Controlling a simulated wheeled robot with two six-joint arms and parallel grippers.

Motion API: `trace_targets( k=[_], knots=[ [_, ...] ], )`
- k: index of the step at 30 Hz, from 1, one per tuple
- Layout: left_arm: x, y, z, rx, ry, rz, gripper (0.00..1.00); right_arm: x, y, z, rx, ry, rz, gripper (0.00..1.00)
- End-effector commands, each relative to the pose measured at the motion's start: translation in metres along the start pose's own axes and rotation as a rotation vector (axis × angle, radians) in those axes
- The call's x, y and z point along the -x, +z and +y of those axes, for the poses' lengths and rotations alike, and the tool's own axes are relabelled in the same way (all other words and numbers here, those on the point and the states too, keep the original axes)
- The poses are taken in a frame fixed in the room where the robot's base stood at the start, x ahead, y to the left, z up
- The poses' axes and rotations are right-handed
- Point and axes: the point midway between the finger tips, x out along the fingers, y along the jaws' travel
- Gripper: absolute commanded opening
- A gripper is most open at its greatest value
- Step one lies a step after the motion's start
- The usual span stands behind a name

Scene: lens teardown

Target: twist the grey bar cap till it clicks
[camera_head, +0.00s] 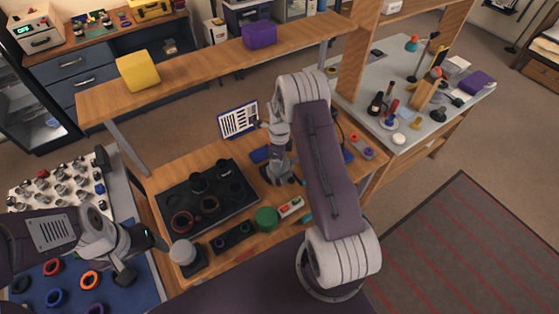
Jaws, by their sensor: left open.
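A pale grey round cap (182,251) sits on a small black block at the front left of the wooden bench; it looks like the grey cap, but its bar is too small to make out. My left gripper (138,262) is open just left of it, apart from it, over the edge of the blue mat. My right gripper (283,175) points down over the middle of the bench, beside the black tray; its fingers are too small to read.
The black tray (247,201) holds several dark rings and lens parts. A green cylinder (266,218) and a black two-hole holder (233,237) stand in front. The blue mat (142,287) holds coloured rings. A raised shelf (205,62) spans the bench's back.

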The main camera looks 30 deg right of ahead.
Motion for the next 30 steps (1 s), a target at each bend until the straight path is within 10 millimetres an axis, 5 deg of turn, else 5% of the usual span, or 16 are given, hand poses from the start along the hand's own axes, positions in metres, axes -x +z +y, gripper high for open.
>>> trace_targets(
  k=[2, 3, 6, 17, 30],
  knots=[
    [0.0, 0.0, 0.0, 0.0, 0.0, 0.0, 0.78, 0.0, 0.0, 0.0, -0.004, 0.0, -0.001, 0.1],
    [0.0, 0.0, 0.0, 0.0, 0.0, 0.0, 0.78, 0.0, 0.0, 0.0, -0.004, 0.0, -0.001, 0.75],
    [0.0, 0.0, 0.0, 0.0, 0.0, 0.0, 0.78, 0.0, 0.0, 0.0, -0.003, 0.0, -0.001, 0.95],
    [-0.004, 0.0, 0.0, 0.0, 0.0, 0.0, 0.78, 0.007, 0.001, -0.001, 0.0, -0.003, -0.002, 0.95],
    [-0.022, 0.002, 0.0, 0.0, 0.0, 0.0, 0.78, 0.086, 0.0, -0.001, -0.001, -0.002, -0.002, 0.95]
  ],
)
